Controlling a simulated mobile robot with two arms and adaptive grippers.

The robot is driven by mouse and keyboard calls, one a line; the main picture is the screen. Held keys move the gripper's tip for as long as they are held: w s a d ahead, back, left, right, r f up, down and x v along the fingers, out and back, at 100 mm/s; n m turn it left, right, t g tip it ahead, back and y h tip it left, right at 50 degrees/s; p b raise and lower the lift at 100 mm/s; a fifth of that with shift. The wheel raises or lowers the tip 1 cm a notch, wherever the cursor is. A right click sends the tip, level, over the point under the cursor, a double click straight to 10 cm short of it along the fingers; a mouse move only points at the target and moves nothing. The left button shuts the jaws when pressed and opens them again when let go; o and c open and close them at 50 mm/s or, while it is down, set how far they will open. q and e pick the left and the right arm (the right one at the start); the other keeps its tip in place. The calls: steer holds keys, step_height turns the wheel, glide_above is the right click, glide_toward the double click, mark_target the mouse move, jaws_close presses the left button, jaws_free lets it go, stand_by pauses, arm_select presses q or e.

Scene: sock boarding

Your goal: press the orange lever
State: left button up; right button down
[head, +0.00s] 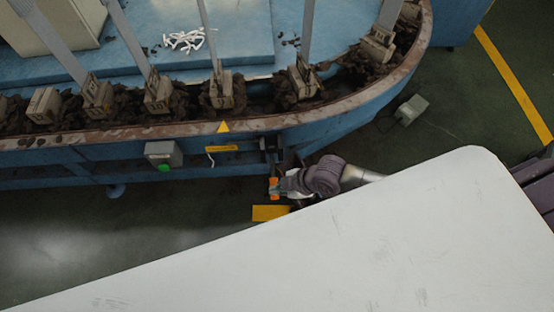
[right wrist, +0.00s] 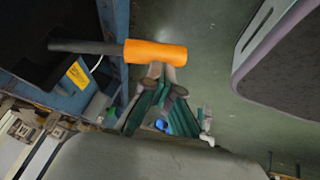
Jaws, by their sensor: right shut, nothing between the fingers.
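The orange lever (head: 274,188) sticks out from the front of the blue machine. In the right wrist view the lever (right wrist: 155,53) is an orange sleeve on a dark rod. My right gripper (head: 281,186) is shut and empty, right at the lever. In the right wrist view my right gripper's fingertips (right wrist: 158,68) meet at the lower edge of the orange sleeve. They seem to touch it, not grip around it. My left gripper is not in view.
The curved blue machine (head: 380,110) carries several numbered blocks in dark material. A grey box with a green button (head: 163,154) is on its front. A large white surface (head: 300,250) fills the foreground. A small grey box (head: 411,109) stands on the floor.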

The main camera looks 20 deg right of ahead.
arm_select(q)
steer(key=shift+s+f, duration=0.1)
arm_select(e)
steer(key=shift+s+f, duration=0.25)
steer(key=shift+s, duration=0.05)
steer(key=v, duration=1.2)
steer(key=shift+w+r, duration=0.25)
steer(key=shift+w, duration=0.05)
step_height(320, 180, down, 16)
steer(key=d+m+h, duration=0.2)
steer(key=m+h, duration=0.2)
steer(key=m, duration=0.7)
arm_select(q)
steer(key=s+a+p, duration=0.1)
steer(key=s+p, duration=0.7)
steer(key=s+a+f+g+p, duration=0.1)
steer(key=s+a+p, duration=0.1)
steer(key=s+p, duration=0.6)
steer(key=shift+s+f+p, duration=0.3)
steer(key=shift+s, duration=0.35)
arm_select(e)
steer(key=s+d+f+m+g+h, duration=0.1)
steer(key=s+d+f, duration=0.1)
steer(key=s, duration=1)
steer(key=s+d+f+m+g, duration=0.1)
steer(key=s+f, duration=0.3)
steer(key=s, duration=0.8)
steer(key=shift+s+d+f+g+h, duration=0.25)
steer(key=shift+d+g+h, duration=0.15)
steer(key=shift+g, duration=0.2)
